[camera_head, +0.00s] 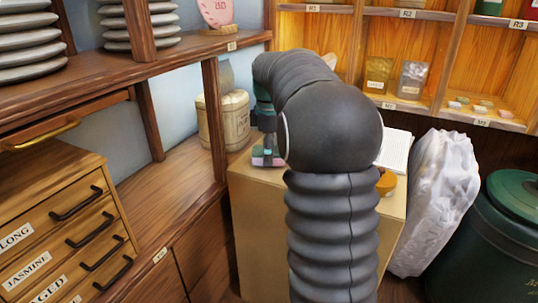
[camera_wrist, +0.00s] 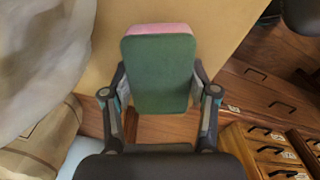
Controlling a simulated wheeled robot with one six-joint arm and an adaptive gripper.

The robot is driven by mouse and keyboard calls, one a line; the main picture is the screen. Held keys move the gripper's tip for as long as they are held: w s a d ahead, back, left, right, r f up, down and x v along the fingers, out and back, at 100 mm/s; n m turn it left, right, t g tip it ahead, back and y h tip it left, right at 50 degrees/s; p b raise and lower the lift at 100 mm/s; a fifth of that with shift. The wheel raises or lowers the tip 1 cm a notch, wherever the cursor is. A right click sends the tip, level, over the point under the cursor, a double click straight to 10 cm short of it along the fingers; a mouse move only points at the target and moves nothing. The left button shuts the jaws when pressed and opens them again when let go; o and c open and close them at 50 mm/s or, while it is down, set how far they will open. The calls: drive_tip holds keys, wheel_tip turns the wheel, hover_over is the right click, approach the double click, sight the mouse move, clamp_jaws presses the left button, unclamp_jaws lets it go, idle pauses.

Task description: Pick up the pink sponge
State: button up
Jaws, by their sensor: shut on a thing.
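The sponge has a green face and a pink layer. In the wrist view the sponge (camera_wrist: 158,80) sits between the two fingers of my gripper (camera_wrist: 158,92), which are shut on its left and right sides. Its green face is toward the camera and its pink edge shows at the top. In the head view the sponge (camera_head: 268,161) shows as a small pink and green piece below my gripper (camera_head: 266,150), over the far left part of the tan stand's top. My arm hides much of the stand there. I cannot tell whether the sponge touches the top.
The tan stand (camera_head: 262,220) bears an open white book (camera_head: 397,150) and an orange-brown object (camera_head: 386,181). A white sack (camera_head: 440,195) and a dark green bin (camera_head: 500,235) stand at right. A beige canister (camera_head: 232,122) and a wooden shelf post (camera_head: 213,120) are close at left.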

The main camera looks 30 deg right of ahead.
wheel_tip(320, 180, up, 3)
drive_tip(key=shift+r+p, duration=0.15)
drive_tip(key=shift+p, duration=0.15)
drive_tip(key=s+d+r, duration=0.6)
drive_tip(key=s+d, duration=0.2)
drive_tip(key=shift+s+r+p, duration=0.25)
drive_tip(key=shift+r+p, duration=0.05)
drive_tip(key=shift+r, duration=0.05)
drive_tip(key=shift+o, duration=0.4)
